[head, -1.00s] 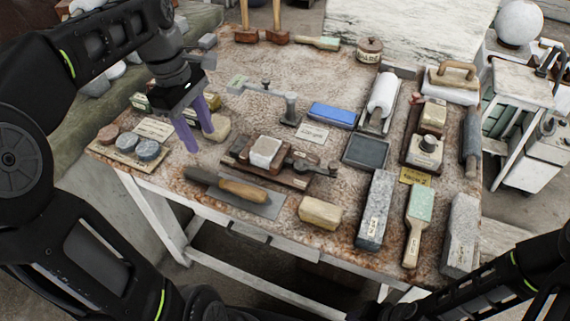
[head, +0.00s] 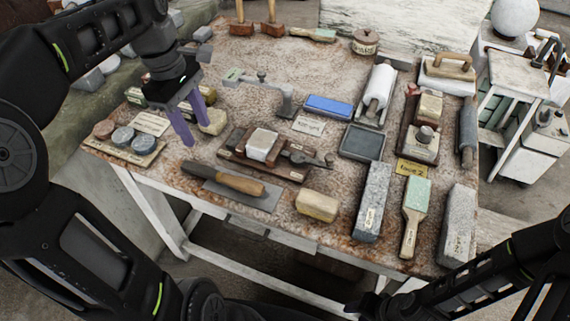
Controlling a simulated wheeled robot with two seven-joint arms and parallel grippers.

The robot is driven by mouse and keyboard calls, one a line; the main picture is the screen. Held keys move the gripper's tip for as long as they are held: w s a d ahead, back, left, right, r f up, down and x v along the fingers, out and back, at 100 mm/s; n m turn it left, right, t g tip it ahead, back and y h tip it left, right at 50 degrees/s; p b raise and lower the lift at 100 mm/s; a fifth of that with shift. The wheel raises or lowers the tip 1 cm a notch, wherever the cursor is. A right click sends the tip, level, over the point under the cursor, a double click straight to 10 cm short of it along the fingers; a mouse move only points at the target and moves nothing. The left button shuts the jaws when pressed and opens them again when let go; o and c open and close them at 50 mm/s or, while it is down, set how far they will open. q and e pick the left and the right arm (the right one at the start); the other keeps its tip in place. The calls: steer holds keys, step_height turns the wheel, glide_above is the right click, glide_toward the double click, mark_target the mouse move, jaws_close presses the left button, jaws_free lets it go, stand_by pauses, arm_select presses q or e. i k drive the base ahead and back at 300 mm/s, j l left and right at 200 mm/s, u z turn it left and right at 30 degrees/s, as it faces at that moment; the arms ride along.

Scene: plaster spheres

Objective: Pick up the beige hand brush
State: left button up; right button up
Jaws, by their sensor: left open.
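No single item stands out surely as the beige hand brush. One brush (head: 413,215) with a tan handle and pale green head lies at the front right of the table, handle towards the front edge. Another brush-like tool (head: 313,34) with a green and tan body lies at the back edge. A plain beige block (head: 212,121) sits at the left, close beside my left gripper. My left gripper (head: 196,134) has purple fingers, points down, and is open with nothing seen held. My right arm shows at the lower right; its fingers are not visible.
The stained table (head: 290,62) is crowded. A trowel (head: 240,185), a tan block (head: 317,205), a grey stone bar (head: 373,200) and a blue block (head: 328,107) lie around the middle and front. Round pucks (head: 123,137) sit at the left edge. The back left is fairly clear.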

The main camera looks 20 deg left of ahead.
mark_target(322, 207)
steer(key=l+u, duration=0.3)
steer(key=l, duration=0.6)
steer(key=l+u, duration=0.3)
steer(key=l, duration=0.65)
